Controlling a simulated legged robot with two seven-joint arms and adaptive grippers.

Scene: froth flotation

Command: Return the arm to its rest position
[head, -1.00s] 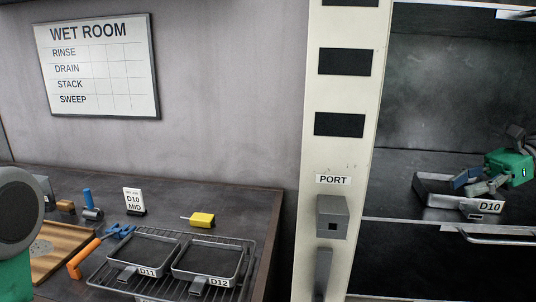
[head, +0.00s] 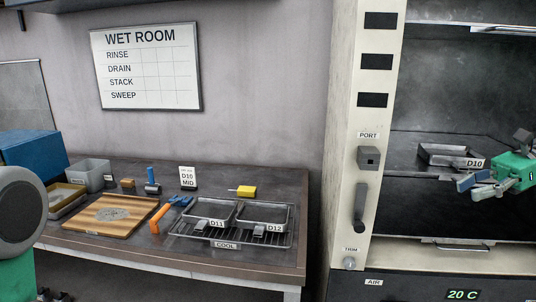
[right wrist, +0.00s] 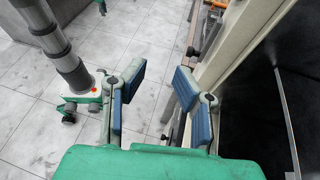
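The D10 tray (head: 432,154), a grey metal pan with a white label, sits on the shelf inside the cabinet at the right of the head view. My right gripper (head: 468,186) is just in front of the tray and lower in the picture, coming in from the right edge. In the right wrist view my right gripper (right wrist: 153,95) has its two blue-padded fingers spread apart with nothing between them.
The cabinet's pale post (head: 342,150) stands left of the opening, with a dark handle (head: 360,208). On the bench, trays D11 (head: 214,209) and D12 (head: 266,215) sit on a wire rack (head: 182,234). A wooden board (head: 85,222) lies further left.

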